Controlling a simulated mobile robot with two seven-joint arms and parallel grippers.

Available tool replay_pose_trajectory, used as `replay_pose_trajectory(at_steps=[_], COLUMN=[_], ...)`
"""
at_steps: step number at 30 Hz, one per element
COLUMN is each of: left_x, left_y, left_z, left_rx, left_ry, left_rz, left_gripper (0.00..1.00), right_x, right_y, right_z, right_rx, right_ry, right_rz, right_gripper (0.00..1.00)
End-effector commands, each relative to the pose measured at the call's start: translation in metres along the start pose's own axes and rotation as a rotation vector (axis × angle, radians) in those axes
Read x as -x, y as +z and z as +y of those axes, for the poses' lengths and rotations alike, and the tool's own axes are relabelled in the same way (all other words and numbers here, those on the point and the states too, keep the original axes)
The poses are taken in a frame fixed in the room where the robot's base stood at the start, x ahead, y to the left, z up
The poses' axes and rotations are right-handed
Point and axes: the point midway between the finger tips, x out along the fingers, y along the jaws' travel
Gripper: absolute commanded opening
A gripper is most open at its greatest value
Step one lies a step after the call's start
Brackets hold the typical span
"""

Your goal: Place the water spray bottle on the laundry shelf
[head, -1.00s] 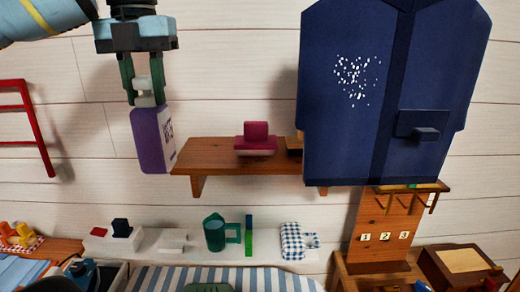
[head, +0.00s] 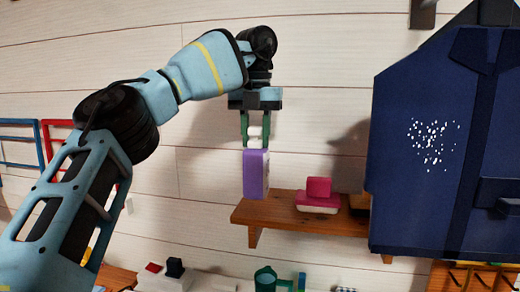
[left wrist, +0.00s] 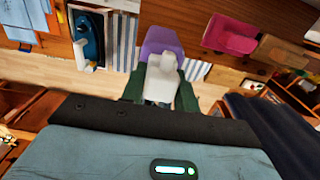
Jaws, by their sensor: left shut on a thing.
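The spray bottle (head: 255,175) has a purple body and a pale top. My left gripper (head: 255,138) is shut on the pale top and holds the bottle upright, body down. In the head view the bottle's lower end overlaps the left end of the wooden wall shelf (head: 275,214); I cannot tell whether it touches the board. The left wrist view shows the purple body (left wrist: 160,42) beyond the pale top (left wrist: 160,75), between the green fingers. My right gripper is not in view.
A pink object (head: 318,195) sits on the shelf, right of the bottle. A dark blue garment (head: 430,190) hangs in front of the shelf's right part.

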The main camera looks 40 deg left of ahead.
Motion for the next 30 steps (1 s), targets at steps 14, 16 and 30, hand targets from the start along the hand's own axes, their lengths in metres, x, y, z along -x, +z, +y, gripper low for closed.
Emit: replay_pose_trajectory(at_steps=[14,16,30], left_x=[-0.001,-0.003,-0.036], left_y=[0.021,0.021,0.021], left_z=[-0.005,-0.005,-0.005], left_rx=[-0.001,-0.001,-0.001], left_ry=[-0.001,-0.001,-0.002], left_rz=[-0.002,-0.001,-0.003], left_gripper=[0.00,0.00,0.00], right_x=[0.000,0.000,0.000], right_y=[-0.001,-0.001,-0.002], right_z=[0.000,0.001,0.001], right_rx=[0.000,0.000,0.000], right_ry=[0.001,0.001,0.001], right_rz=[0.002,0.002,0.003], right_gripper=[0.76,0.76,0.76])
